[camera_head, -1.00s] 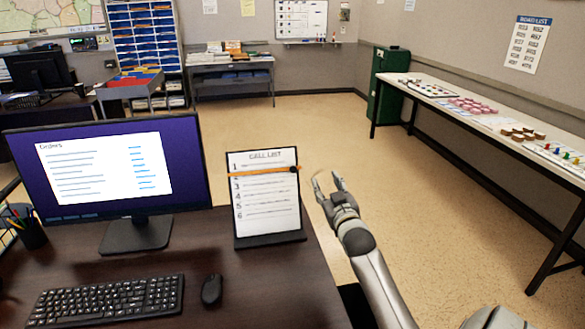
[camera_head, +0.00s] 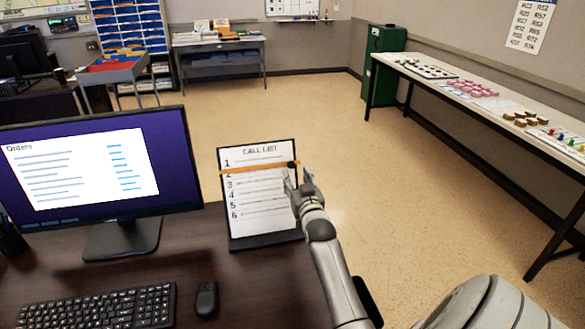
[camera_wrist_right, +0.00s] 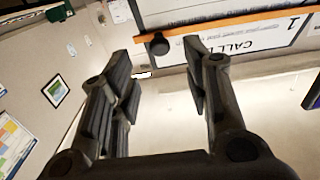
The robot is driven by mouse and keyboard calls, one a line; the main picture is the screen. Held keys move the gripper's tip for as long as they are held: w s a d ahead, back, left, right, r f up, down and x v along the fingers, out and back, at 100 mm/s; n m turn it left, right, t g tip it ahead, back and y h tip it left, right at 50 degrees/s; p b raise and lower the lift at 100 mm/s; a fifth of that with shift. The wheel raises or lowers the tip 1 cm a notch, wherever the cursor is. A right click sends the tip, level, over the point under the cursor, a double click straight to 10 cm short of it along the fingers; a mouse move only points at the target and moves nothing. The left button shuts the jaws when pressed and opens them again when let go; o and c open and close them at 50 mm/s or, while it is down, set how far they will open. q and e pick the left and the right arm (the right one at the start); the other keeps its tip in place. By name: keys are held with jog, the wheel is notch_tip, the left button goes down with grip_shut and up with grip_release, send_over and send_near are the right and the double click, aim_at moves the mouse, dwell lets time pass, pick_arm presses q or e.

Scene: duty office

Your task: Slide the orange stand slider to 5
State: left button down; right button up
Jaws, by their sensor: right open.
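The call list stand (camera_head: 246,243) stands upright on the desk and carries a white sheet numbered 1 to 6. The orange slider (camera_head: 252,169) lies across the sheet between lines 1 and 2, with a black knob (camera_head: 291,165) at its right end. My right gripper (camera_head: 292,178) is open at the right edge of the stand, near the knob. In the right wrist view, the slider (camera_wrist_right: 235,28) and knob (camera_wrist_right: 157,44) show beyond the open fingers (camera_wrist_right: 160,75), with the knob between them in the picture. I cannot tell whether they touch. My left gripper is out of view.
A monitor (camera_head: 100,165) stands left of the stand. A keyboard (camera_head: 100,306) and mouse (camera_head: 206,299) lie in front. A long side table (camera_head: 500,110) with small items runs along the right wall. The floor between is clear.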

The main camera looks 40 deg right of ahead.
aim_at(291, 166)
jog(key=x, duration=0.4)
jog(key=shift+w+d, duration=0.3)
jog(key=shift+w, duration=0.15)
jog(key=shift+w+d, duration=0.15)
jog(key=shift+w, duration=0.15)
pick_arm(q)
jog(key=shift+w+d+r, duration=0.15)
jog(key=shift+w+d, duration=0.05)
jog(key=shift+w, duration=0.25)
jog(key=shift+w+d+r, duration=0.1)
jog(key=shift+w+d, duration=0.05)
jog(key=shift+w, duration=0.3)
pick_arm(e)
grip_shut()
